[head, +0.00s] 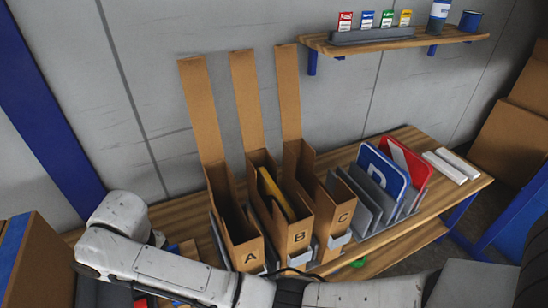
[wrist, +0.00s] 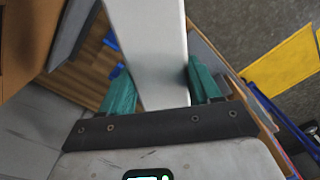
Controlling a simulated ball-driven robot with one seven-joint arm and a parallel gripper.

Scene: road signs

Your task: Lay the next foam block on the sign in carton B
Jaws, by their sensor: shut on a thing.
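Carton B (head: 288,236) is a tall, narrow brown carton between carton A (head: 242,250) and carton C (head: 340,230), its long lid flap standing up at the back. A yellow sign (head: 273,193) stands tilted inside carton B, its upper edge showing; the carton's depth is hidden. My gripper (wrist: 158,72) has green fingers shut on a long white foam block (wrist: 148,35) in the wrist view. The gripper is out of sight in the head view, where my arm crosses the bottom. Two white foam blocks (head: 452,165) lie at the bench's right end.
A grey rack (head: 365,207) right of carton C holds a blue sign (head: 383,176) and a red sign (head: 413,162). A wall shelf (head: 395,40) with small boxes hangs above. The wooden bench (head: 408,222) carries all three cartons. Lid flaps rise behind the carton openings.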

